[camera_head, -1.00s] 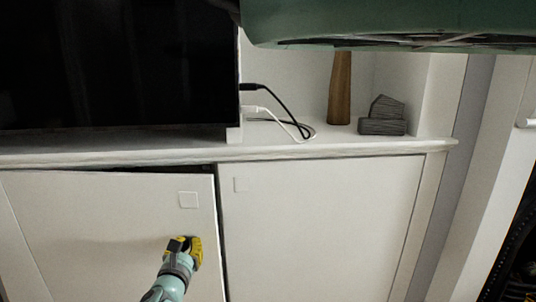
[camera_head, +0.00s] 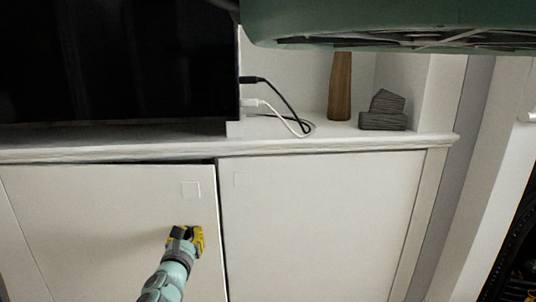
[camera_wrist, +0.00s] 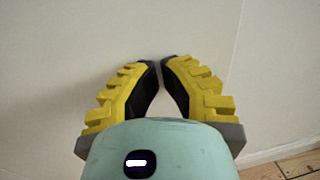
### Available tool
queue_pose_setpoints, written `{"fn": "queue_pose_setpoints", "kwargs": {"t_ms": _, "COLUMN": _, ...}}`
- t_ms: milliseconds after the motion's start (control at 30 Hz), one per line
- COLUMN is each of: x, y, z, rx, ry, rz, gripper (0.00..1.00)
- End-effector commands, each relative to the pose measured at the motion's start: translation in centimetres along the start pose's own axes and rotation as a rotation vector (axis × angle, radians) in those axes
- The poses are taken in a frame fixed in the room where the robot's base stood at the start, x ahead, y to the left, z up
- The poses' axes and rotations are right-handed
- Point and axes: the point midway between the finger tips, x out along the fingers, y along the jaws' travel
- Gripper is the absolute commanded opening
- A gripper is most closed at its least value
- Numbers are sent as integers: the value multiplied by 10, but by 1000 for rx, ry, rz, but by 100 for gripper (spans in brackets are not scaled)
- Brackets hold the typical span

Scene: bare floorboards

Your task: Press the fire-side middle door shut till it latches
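The left white cabinet door (camera_head: 95,215), with a small square plate near its upper right corner, is the one my gripper is at. It stands nearly flush, with a thin dark line along its top edge and a dark seam on its right side. My gripper (camera_head: 190,236), yellow and black, is at the door's face below the square plate. In the wrist view my gripper (camera_wrist: 160,60) has its fingertips drawn together, holding nothing, against or very near the white panel (camera_wrist: 75,60). Exact contact and the latch are hidden.
A right-hand white door (camera_head: 320,225) sits closed beside it. The shelf (camera_head: 300,146) above carries a dark screen (camera_head: 110,65), cables (camera_head: 285,105), a wooden vase (camera_head: 340,88) and a grey stone-like ornament (camera_head: 384,112). Floorboards (camera_wrist: 296,166) show at lower right in the wrist view.

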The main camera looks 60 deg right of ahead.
Motion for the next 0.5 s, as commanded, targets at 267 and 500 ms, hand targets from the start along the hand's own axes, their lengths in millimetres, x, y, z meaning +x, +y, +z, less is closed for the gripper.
{"fn": "queue_pose_setpoints", "kwargs": {"t_ms": 267, "x": 8, "y": -3, "z": 0, "rx": 1, "ry": -2, "rz": -7, "gripper": 0}}
{"fn": "queue_pose_setpoints", "kwargs": {"t_ms": 500, "x": 13, "y": -3, "z": 0, "rx": -1, "ry": -1, "rz": -8, "gripper": 0}}
